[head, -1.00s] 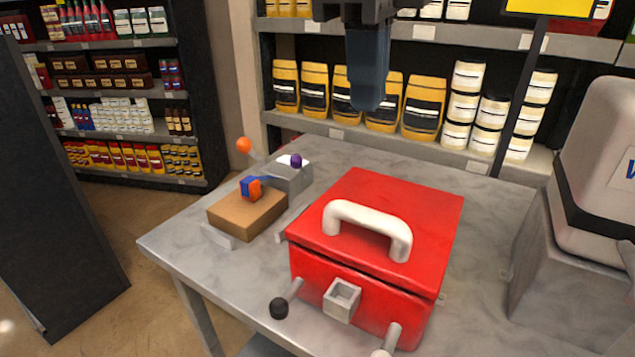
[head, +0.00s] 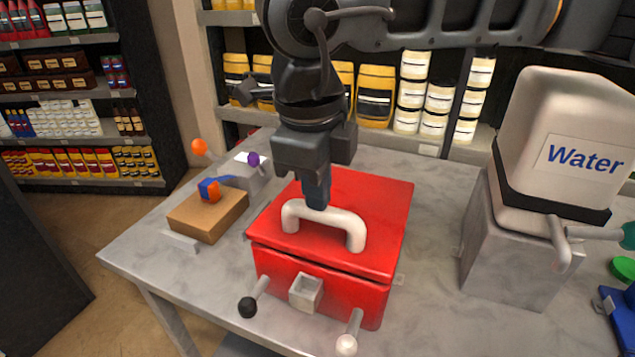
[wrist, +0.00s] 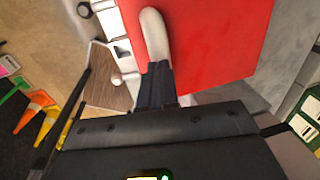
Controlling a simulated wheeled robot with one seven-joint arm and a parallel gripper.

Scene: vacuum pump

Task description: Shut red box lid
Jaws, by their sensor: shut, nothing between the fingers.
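The red box (head: 330,295) stands on the grey table, with its red lid (head: 385,205) lying over the top. A thin dark seam shows between lid and body at the front. A white handle (head: 325,220) arches over the lid, and a grey square latch piece (head: 306,293) sits on the front. My gripper (head: 316,200) points down at the lid, just behind the handle, with its fingers shut and empty. In the wrist view the fingertips (wrist: 157,70) lie at the white handle (wrist: 154,32) over the red lid (wrist: 215,45); I cannot tell whether they touch it.
A brown block (head: 208,215) with a blue and orange part stands left of the box. A white Water container (head: 560,140) on a grey stand (head: 515,245) is at the right. The table (head: 425,300) is bare between box and stand. Shelves line the back.

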